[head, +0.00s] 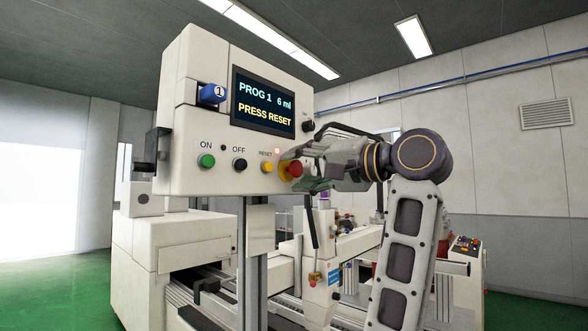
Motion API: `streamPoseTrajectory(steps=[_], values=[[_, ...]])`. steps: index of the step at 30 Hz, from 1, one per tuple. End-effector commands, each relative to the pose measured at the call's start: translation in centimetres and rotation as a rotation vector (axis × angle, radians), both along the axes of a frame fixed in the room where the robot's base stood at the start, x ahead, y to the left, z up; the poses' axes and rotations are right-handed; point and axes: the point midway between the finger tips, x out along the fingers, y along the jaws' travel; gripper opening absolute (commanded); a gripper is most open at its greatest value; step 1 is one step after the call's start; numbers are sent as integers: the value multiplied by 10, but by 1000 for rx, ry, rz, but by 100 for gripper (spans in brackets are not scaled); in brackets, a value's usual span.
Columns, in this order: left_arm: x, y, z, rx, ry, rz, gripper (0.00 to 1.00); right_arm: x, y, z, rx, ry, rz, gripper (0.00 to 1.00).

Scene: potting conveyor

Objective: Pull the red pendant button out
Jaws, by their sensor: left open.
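The red pendant button (294,169) is a round red mushroom knob on a yellow base at the lower right of the white control pendant (215,170). My left gripper (301,169) is open at the button, with one finger above and one below its right side. I cannot tell whether the fingers touch it. Part of the button's right side is hidden by the gripper. My right gripper is not in view.
The pendant screen (263,103) reads "PROG 1 6 ml" and "PRESS RESET". A yellow reset button (267,167) sits just left of the red one. Further left are a black OFF button (239,165) and a green ON button (207,161). Conveyor machinery stands below and behind.

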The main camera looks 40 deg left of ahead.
Motion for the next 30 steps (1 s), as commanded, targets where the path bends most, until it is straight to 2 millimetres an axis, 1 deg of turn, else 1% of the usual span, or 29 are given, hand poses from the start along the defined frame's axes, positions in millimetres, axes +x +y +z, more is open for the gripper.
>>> streamPoseTrajectory(steps=[5, 30], values=[[0, -4, 0, 0, 0, 0, 52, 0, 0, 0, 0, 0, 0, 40], [-3, -45, 0, 0, 0, -2, 52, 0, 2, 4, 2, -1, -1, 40]])
